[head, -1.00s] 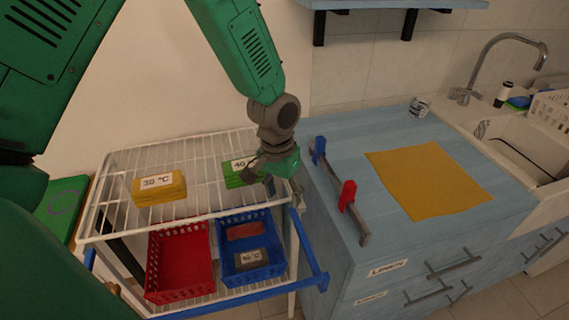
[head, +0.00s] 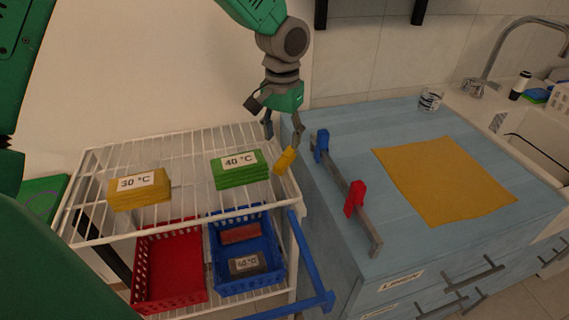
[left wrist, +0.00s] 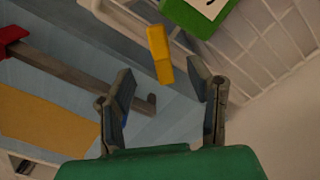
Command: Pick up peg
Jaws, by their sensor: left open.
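A small yellow peg (head: 286,160) sits at the right edge of the white wire rack; it also shows in the left wrist view (left wrist: 159,55). My left gripper (head: 282,146) is open around the level of the yellow peg, fingers pointing down. In the left wrist view the peg lies just beyond and between the open fingertips (left wrist: 162,78); I cannot tell whether they touch it. A blue peg (head: 322,146) and a red peg (head: 355,199) are on a grey bar on the blue counter. My right gripper is out of view.
The wire rack (head: 190,195) holds yellow cloths (head: 140,198) and green cloths (head: 241,178). Red (head: 170,260) and blue (head: 246,281) baskets stand below. A yellow cloth (head: 445,178) lies flat on the counter (head: 375,130). The sink is at the far right.

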